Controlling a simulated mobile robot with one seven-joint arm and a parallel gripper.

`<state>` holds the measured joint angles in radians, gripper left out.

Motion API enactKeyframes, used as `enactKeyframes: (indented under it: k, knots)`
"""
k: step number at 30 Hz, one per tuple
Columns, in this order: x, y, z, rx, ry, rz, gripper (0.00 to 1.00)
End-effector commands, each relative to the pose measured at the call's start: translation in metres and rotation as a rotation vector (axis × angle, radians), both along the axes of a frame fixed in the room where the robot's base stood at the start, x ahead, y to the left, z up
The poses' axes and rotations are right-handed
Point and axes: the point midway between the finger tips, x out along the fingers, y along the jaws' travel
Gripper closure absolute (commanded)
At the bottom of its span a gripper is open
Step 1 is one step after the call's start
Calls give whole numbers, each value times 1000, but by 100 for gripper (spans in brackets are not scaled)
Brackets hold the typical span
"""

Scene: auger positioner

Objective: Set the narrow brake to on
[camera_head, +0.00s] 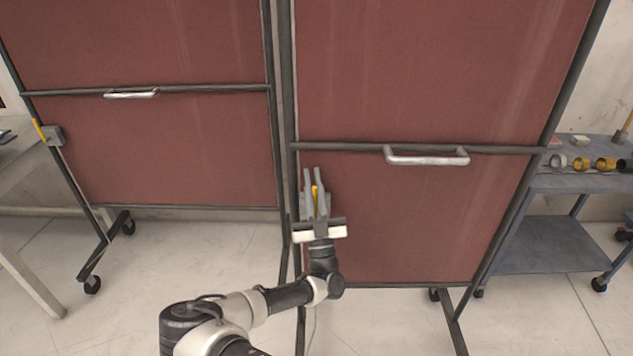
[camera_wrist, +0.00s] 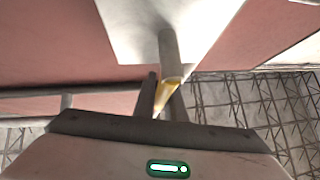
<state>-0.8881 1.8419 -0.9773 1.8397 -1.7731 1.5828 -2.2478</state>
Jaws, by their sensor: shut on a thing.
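My gripper (camera_head: 315,174) is at the left post of the right red screen. Its two grey fingers stand on either side of a yellow brake lever (camera_head: 316,198) and are shut on it. In the wrist view the yellow lever (camera_wrist: 167,93) shows between the fingers, below a grey rod. The fingers hide most of the lever and its grey mount, so its setting is hard to tell. The left screen has a similar yellow lever (camera_head: 39,130) on a grey box (camera_head: 54,136), tilted up and left. I cannot tell which screen is the narrow one.
The right screen (camera_head: 420,70) has a metal handle (camera_head: 427,158) on its crossbar. The left screen (camera_head: 160,150) has another handle (camera_head: 131,94). A blue-grey cart (camera_head: 560,183) stands at the right, a table (camera_head: 30,170) at the left. Floor between is clear.

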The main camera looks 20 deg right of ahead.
Motion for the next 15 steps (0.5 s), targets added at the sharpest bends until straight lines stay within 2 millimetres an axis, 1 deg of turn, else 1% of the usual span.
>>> enactKeyframes:
  k: [13, 14, 15]
  knots:
    - [2, 2, 1, -12, 5, 2, 100]
    - [2, 2, 1, -12, 5, 2, 88]
    - [2, 2, 1, -12, 5, 2, 81]
